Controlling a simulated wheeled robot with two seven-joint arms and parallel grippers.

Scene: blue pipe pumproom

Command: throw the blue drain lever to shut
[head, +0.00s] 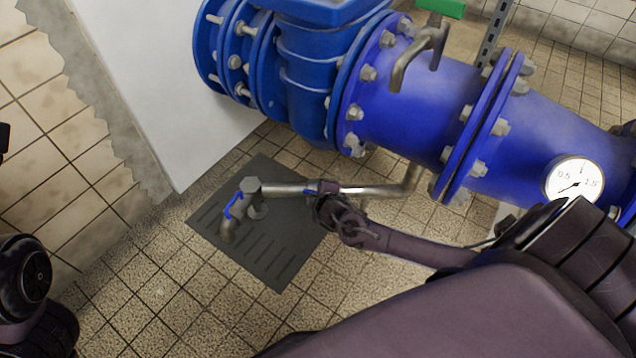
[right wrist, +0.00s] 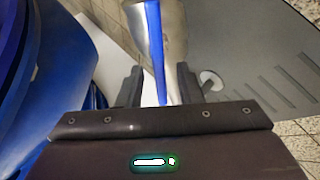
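My right gripper (head: 326,204) reaches in from the right to the grey drain pipe (head: 375,191) below the big blue pipe. A small piece of a blue lever (head: 311,192) shows beside its fingers; the rest is hidden by the gripper. In the right wrist view a long blue strip (right wrist: 153,45), seemingly this lever, runs along the metal pipe and down between the fingers of the gripper (right wrist: 160,88). The fingers stand apart with a gap beside the strip. Another blue handle (head: 236,205) sits on the bent outlet at the pipe's left end. My left gripper is not in view.
A dark slotted drain plate (head: 278,268) lies under the outlet on the tiled floor. The large blue pipe (head: 425,95) with bolted flanges and a round gauge (head: 573,183) crosses above.

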